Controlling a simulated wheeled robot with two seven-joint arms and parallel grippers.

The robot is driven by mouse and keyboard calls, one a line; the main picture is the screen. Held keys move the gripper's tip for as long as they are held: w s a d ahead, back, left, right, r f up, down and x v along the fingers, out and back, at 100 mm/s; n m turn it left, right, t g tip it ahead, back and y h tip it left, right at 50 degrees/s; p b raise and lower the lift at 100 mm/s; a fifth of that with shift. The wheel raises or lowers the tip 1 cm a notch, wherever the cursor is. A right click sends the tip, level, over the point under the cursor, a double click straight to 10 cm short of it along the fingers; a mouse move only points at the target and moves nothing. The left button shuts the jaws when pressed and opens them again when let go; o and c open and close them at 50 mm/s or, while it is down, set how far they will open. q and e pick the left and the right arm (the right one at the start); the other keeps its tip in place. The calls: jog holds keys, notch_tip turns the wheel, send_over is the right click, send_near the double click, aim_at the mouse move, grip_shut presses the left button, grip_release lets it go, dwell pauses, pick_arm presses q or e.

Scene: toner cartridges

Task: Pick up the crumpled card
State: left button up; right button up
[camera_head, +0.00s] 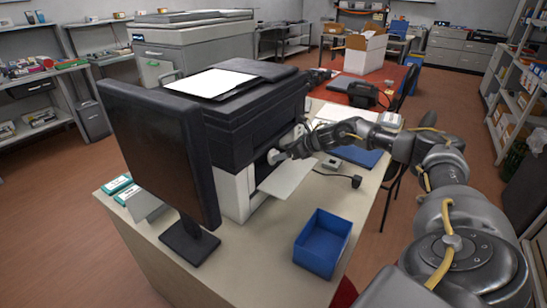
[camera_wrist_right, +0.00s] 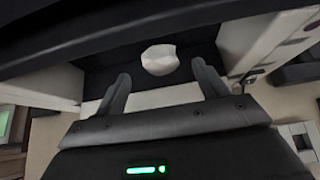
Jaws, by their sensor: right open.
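The crumpled card (camera_wrist_right: 160,60) is a small white crumpled lump in the dark opening of the printer (camera_head: 232,135). In the head view it shows as a small pale spot (camera_head: 274,156) at the tip of my right gripper (camera_head: 282,153). In the right wrist view my right gripper (camera_wrist_right: 162,82) is open, its two dark fingers spread apart. The card sits beyond and between the fingertips, with a gap on both sides. My left gripper is in neither view.
The printer's white panel (camera_head: 288,178) is folded down below my right gripper. An open blue bin (camera_head: 322,243) stands at the table's front right. A dark monitor (camera_head: 160,150) stands left of the printer. A black cable plug (camera_head: 356,182) lies at the right.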

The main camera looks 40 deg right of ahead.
jog(key=p+x, duration=0.1)
jog(key=x, duration=0.4)
jog(key=shift+s, duration=0.1)
jog(key=c, duration=1.1)
